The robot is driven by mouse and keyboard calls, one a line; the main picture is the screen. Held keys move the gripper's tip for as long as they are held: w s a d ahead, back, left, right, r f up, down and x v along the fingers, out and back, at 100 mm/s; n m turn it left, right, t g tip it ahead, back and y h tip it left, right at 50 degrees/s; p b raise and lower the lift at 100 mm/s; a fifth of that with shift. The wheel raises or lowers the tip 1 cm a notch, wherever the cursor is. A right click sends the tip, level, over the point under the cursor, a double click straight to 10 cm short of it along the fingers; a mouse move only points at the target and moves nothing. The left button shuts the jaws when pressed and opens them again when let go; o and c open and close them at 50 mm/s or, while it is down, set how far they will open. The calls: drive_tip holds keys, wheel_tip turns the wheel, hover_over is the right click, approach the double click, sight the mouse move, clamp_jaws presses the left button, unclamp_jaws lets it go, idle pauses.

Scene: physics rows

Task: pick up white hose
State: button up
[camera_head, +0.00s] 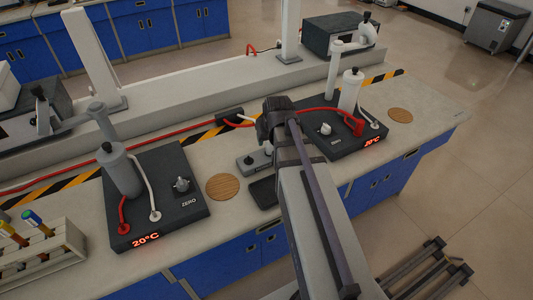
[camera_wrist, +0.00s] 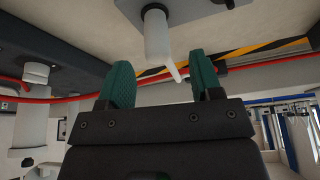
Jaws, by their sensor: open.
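In the head view, one white hose (camera_head: 147,187) arches down the side of the left white cylinder (camera_head: 122,170) to the black unit's top. Another white hose (camera_head: 370,116) is beside the right white cylinder (camera_head: 350,90). A short white piece (camera_head: 247,118) shows left of my gripper (camera_head: 268,128), which is over the bench between the two units. In the wrist view, my gripper's green fingers (camera_wrist: 160,75) are apart. A thin white tip (camera_wrist: 174,67) shows beyond the gap, below a white cylinder (camera_wrist: 157,36); I cannot tell whether it is a hose. Nothing is visibly gripped.
Two black units, left (camera_head: 170,200) and right (camera_head: 325,138), stand on the bench with red hoses (camera_head: 50,172). A small grey box (camera_head: 253,162) and a round wooden pad (camera_head: 222,187) lie between them. A tube rack (camera_head: 40,255) is at the lower left.

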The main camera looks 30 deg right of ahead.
sight(269, 144)
drive_tip(key=b+x, duration=0.4)
drive_tip(key=x, duration=0.2)
drive_tip(key=shift+w+d+f+b, duration=0.1)
drive_tip(key=shift+d+f+b, duration=0.05)
drive_tip(key=shift+b, duration=0.2)
drive_tip(key=shift+r, duration=0.25)
drive_tip(key=c, duration=1)
